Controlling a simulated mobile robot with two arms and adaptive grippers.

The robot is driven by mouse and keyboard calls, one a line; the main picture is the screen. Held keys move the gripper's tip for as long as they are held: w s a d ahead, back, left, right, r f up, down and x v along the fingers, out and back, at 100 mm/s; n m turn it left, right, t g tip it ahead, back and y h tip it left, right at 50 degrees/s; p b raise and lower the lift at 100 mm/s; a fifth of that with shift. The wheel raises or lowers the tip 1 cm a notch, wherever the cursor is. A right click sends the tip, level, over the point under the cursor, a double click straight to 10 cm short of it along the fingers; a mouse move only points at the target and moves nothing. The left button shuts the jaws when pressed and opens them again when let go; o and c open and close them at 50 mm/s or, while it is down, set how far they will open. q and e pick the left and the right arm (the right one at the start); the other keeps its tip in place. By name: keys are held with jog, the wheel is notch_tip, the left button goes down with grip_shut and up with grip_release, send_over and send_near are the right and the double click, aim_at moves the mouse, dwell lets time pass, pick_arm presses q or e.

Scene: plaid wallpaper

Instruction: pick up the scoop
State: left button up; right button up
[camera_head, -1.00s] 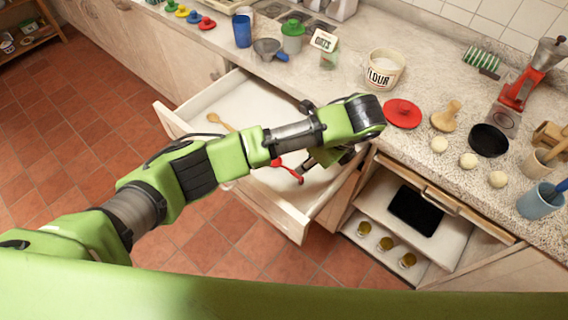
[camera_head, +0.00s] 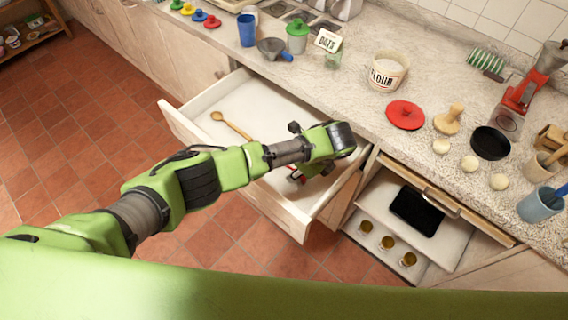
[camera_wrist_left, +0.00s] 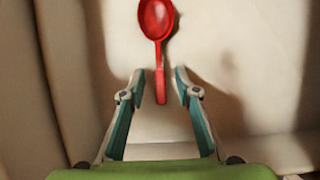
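The red scoop (camera_wrist_left: 157,20) lies on the white floor of the open drawer (camera_head: 168,122), its bowl at the top of the left wrist view and its handle pointing down. My left gripper (camera_wrist_left: 158,76) is open above the drawer floor, with one finger on each side of the handle end. I cannot tell whether the fingers touch it. In the head view my left arm hides most of the scoop and gripper. My right gripper is not in view.
A wooden spoon (camera_head: 232,124) lies in the drawer, left of my arm. The drawer walls stand close around my left gripper. The counter above holds a flour tub (camera_head: 388,72), a red lid (camera_head: 405,114) and a grey pan-like item with a blue handle (camera_head: 272,48).

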pick_arm(q)
grip_shut()
jog(key=shift+r, duration=0.1)
jog(key=shift+r, duration=0.45)
notch_tip(320, 180, up, 2)
jog(key=shift+r, duration=0.2)
jog(key=shift+s+d+r+p, duration=0.35)
jog(key=shift+s+d+r, duration=0.4)
jog(key=shift+s+r, duration=1.15)
jog(key=shift+s+d+r+p, duration=0.3)
jog(key=shift+s+d+r, duration=0.75)
jog(key=shift+s, duration=1.5)
jog(key=shift+s+d+r+p, duration=0.35)
jog(key=shift+s+d+r, duration=0.15)
jog(key=shift+s+r, duration=1.55)
